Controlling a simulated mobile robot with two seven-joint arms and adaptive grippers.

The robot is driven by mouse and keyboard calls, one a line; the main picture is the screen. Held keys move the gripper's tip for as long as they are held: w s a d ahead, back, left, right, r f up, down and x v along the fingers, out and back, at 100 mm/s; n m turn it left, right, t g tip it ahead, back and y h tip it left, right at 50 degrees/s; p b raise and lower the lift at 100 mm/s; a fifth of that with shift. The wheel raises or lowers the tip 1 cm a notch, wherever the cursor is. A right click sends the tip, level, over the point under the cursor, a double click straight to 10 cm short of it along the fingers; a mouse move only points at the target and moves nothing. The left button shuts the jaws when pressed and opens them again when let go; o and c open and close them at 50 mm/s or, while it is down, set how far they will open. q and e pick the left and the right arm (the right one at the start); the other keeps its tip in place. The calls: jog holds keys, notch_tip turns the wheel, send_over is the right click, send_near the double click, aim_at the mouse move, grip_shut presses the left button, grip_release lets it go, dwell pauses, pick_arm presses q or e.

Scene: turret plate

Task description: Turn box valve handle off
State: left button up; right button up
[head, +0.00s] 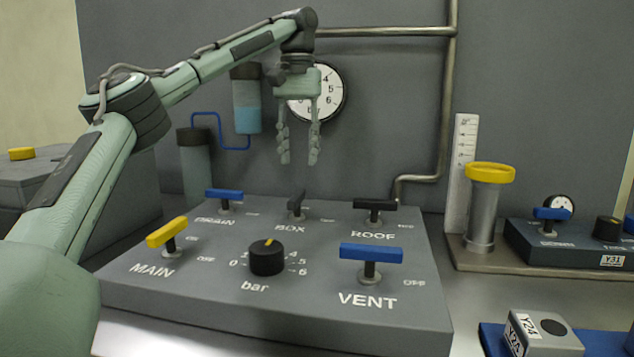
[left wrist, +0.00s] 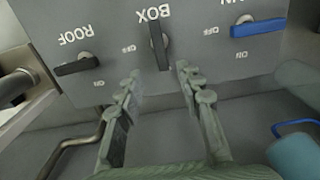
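The box valve handle (head: 297,203) is a black bar on a short stem at the back middle of the grey panel (head: 200,281), above the word BOX. In the left wrist view the box handle (left wrist: 158,46) points along the picture's vertical, between OFF and ON marks. My left gripper (head: 299,163) hangs fingers-down above and behind the handle, apart from it. Its two fingers (left wrist: 158,75) are spread with nothing between them, and the handle's end shows near the gap between the tips. My right gripper is in neither view.
The blue drain handle (head: 224,194) and black roof handle (head: 375,205) flank the box handle. In front are the yellow main handle (head: 167,232), black bar knob (head: 267,258) and blue vent handle (head: 371,253). A gauge (head: 330,92) and pipe (head: 446,110) are on the wall behind.

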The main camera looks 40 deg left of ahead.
aim_at(298, 193)
pick_arm(q)
jog(key=shift+s+f, duration=0.2)
jog(key=shift+f, duration=3.6)
grip_shut()
